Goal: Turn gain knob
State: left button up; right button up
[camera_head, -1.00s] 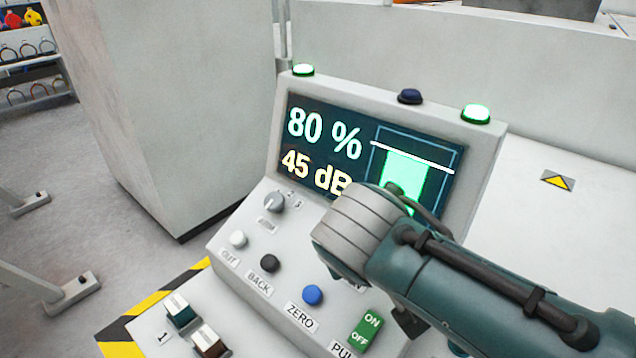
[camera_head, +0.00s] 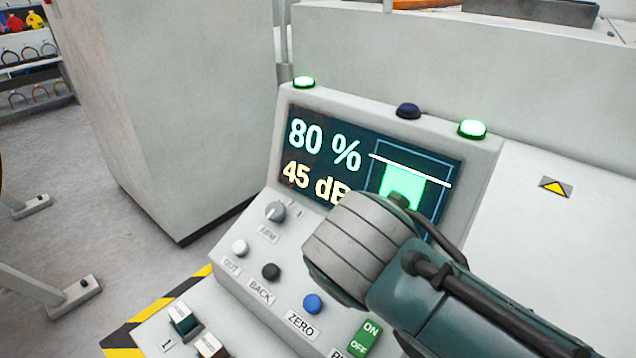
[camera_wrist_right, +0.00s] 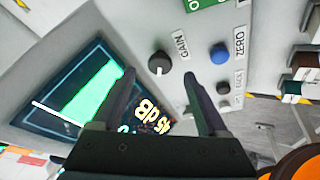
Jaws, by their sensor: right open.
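The gain knob (camera_wrist_right: 159,64) is a dark round knob with a light pointer mark, next to the GAIN label (camera_wrist_right: 181,43) in the right wrist view. My right gripper (camera_wrist_right: 160,74) is open, with one finger on each side of the knob in the picture. I cannot tell whether the fingers touch it. In the head view my right arm hides the gain knob and the gripper. The screen (camera_head: 310,165) reads 80 % and 45 dB, with a green bar below a white line. My left gripper is not in view.
Near the knob are a blue ZERO button (camera_head: 313,304), a black BACK button (camera_head: 271,271), a white OUT button (camera_head: 240,247), an ARM selector (camera_head: 275,212) and a green ON/OFF switch (camera_head: 368,335). A grey cabinet (camera_head: 185,110) stands left of the console.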

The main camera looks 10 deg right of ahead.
jog(key=p+v, duration=0.1)
jog(key=v, duration=0.5)
jog(key=s+d+r+g+y, duration=0.15)
jog(key=s+d, duration=0.25)
jog(key=s, duration=0.6)
jog(key=s+d+r+g+y, duration=0.1)
jog(key=s+d+g+y, duration=0.15)
jog(key=s, duration=0.65)
notch_tip(320, 180, up, 39)
jog(key=p, duration=3.8)
jog(key=shift+s+d+f+t+h+p, duration=0.15)
jog(key=shift+s+d+t+h+p, duration=0.15)
jog(key=shift+s+d+h+p, duration=0.15)
